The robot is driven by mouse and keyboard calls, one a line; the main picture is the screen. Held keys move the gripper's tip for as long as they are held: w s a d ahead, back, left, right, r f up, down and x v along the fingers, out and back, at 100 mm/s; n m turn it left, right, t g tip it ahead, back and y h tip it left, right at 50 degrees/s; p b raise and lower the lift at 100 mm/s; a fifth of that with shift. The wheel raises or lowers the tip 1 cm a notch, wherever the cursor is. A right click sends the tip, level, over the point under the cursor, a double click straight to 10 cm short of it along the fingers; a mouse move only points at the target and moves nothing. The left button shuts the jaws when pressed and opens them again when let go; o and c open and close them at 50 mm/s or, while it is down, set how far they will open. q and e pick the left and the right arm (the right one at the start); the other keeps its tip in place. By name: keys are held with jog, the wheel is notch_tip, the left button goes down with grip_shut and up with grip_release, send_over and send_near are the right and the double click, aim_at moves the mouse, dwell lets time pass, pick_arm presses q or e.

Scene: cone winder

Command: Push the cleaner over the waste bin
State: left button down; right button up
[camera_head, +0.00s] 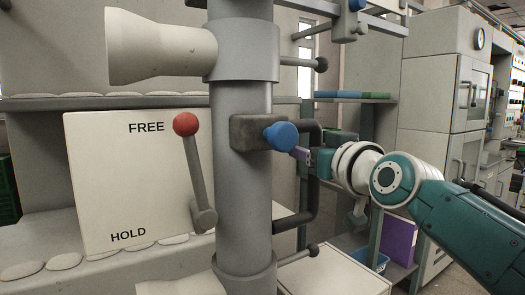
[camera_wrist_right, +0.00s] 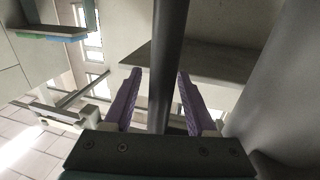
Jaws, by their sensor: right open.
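I take the tall grey column (camera_head: 242,190) with a pale flared nozzle (camera_head: 160,48) to be the cleaner. A dark D-shaped handle (camera_head: 313,205) stands out from its right side. My right gripper (camera_head: 302,154) is at the upright bar of this handle. In the right wrist view the dark bar (camera_wrist_right: 167,50) runs between the two purple fingers (camera_wrist_right: 158,95), with gaps on both sides. The gripper is open. I cannot clearly identify a waste bin; a small blue container (camera_head: 370,258) sits low at the right, partly hidden. My left gripper is not in view.
A blue knob (camera_head: 281,135) sits on a dark block beside the handle. A red-knobbed lever (camera_head: 186,124) points up near FREE on a white panel (camera_head: 95,165). A white box (camera_head: 335,275) stands low right of the column. Shelving and cabinets stand behind.

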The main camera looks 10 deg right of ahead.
grip_shut()
dwell(0.5)
dwell(0.9)
